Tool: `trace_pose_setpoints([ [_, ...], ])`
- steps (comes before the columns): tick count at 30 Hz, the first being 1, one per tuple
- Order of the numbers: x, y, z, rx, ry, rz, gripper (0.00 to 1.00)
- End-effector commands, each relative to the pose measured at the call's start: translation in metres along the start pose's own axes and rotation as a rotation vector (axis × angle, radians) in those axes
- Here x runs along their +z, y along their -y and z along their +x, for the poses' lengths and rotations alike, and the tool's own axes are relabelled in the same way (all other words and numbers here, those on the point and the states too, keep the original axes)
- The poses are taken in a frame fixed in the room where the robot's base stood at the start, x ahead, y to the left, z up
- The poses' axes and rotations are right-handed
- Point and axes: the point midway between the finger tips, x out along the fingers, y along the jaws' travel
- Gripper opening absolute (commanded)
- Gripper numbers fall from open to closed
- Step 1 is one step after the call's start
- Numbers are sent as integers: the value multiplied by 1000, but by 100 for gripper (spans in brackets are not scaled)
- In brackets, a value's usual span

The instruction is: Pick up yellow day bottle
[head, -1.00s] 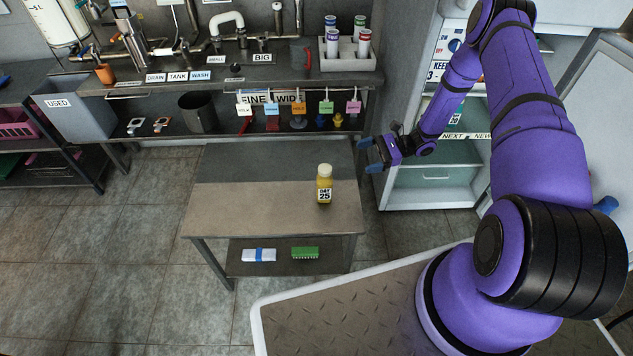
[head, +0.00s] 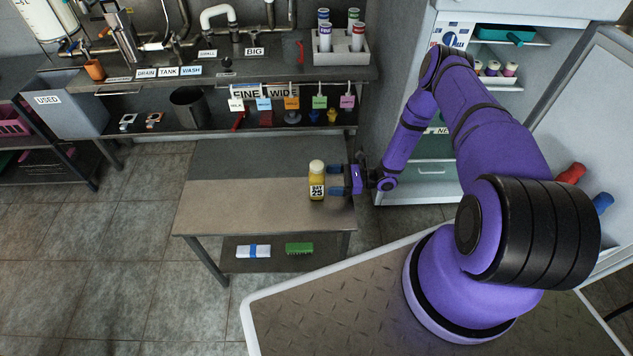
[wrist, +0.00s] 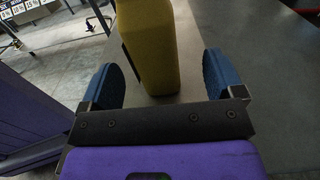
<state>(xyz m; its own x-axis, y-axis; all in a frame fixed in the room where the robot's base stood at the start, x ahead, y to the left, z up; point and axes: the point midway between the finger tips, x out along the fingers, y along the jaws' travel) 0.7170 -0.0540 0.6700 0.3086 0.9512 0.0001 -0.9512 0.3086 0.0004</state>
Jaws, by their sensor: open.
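The yellow day bottle (head: 317,186) has a pale cap and a white label reading "DAY 25". It stands upright on the steel table (head: 240,200), close to the table's right edge. My gripper (head: 336,181) is low over the table, just to the right of the bottle, with its blue fingertips pointing at it. In the wrist view the bottle (wrist: 150,45) stands ahead of the jaws, its near base just reaching between the two blue pads. The gripper (wrist: 164,85) is open, with a gap on each side of the bottle. The bottle's cap is out of the wrist view.
A lower shelf holds a white-and-blue item (head: 253,251) and a green brush (head: 299,248). A counter (head: 200,75) with hanging coloured tags stands behind. An open fridge (head: 505,40) is at the right. The table top around the bottle is clear.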

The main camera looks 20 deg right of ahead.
Motion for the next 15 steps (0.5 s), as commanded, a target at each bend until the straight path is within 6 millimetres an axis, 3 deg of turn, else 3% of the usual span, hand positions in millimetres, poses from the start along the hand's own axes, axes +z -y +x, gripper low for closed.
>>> trace_pose_setpoints([
  [15, 2, -8, 54, 0, 0, -1, 87],
])
